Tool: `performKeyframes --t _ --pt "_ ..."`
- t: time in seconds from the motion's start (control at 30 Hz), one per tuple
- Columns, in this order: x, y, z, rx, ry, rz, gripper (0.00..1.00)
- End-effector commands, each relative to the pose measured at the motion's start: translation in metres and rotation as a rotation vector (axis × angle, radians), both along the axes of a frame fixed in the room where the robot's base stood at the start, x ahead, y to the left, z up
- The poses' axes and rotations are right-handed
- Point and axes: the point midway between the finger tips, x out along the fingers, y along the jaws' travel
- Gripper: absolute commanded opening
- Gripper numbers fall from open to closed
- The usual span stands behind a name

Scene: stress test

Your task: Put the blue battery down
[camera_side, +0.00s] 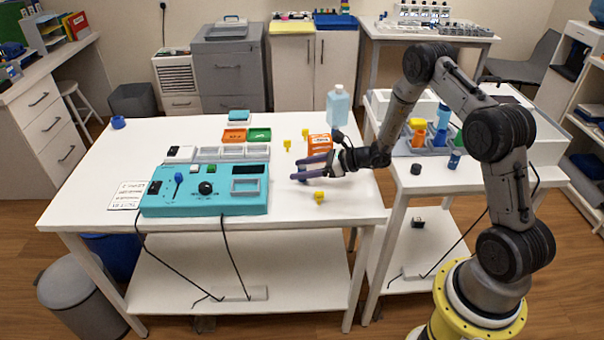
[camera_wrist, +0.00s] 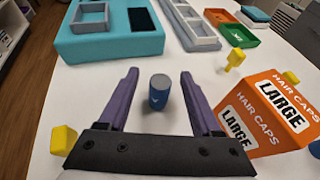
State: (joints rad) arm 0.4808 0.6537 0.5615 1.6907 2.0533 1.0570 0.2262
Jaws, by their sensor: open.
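The blue battery (camera_wrist: 159,98), a small blue cylinder with a grey top, stands upright on the white table in the wrist view. My gripper (camera_wrist: 160,73) is open, with its purple fingers on either side of the battery and a visible gap on each side. In the side view my gripper (camera_side: 302,168) is low over the right part of the table, fingers pointing left.
An orange hair caps box (camera_wrist: 262,112) stands close to the right finger. Yellow pieces (camera_wrist: 63,140) (camera_wrist: 235,58) lie around the gripper. A teal control panel (camera_side: 205,190) is left of it, and a bottle (camera_side: 338,105) stands behind.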

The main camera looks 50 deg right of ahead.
Motion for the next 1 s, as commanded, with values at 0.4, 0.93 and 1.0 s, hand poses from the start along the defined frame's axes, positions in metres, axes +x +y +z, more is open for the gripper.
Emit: performKeyframes --t 0.4,0.93,1.0 --pt "0.0009 0.0003 -0.0002 0.000 0.000 0.000 0.33" --pt "0.0010 0.0002 0.0003 0.000 -0.001 0.000 0.00" --pt "0.0011 0.0002 0.0015 0.000 -0.001 0.000 0.00"
